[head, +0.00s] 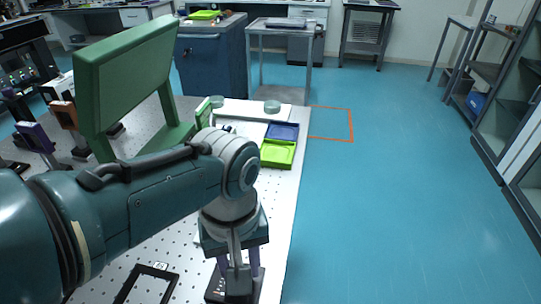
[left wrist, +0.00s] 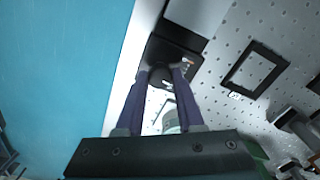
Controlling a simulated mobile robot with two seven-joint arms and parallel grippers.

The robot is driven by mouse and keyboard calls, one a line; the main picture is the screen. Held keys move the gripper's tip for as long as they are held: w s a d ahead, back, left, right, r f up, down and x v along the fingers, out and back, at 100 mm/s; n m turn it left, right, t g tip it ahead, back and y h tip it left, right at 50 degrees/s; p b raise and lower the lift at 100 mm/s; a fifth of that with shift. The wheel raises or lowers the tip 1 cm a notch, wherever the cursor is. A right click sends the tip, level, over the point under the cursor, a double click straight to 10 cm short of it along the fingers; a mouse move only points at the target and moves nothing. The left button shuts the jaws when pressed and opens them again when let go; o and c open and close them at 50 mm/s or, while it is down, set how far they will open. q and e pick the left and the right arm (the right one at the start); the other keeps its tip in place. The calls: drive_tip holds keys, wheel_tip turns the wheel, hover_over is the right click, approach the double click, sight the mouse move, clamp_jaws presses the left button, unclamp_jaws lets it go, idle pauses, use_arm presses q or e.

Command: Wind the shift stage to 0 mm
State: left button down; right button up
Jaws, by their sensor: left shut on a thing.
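My left gripper (head: 238,272) points down at the near right edge of the perforated optical table. Its two purple fingers reach a black stage block (head: 216,293) on the table. A small light mark shows beside the fingertips, but the scale reading is too small to read. My right gripper is not in view.
A black square frame (head: 150,283) lies on the table left of the stage. A large green panel (head: 125,80) stands behind my left arm. A lime tray (head: 278,154) and a blue tray (head: 284,131) lie farther back. The blue floor (head: 390,220) at right is clear.

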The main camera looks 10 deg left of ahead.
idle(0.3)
use_arm(q)
drive_tip(key=c, duration=0.5)
unclamp_jaws()
drive_tip(key=shift+r, duration=0.1)
wheel_tip(320, 180, up, 10)
drive_tip(key=p, duration=0.6)
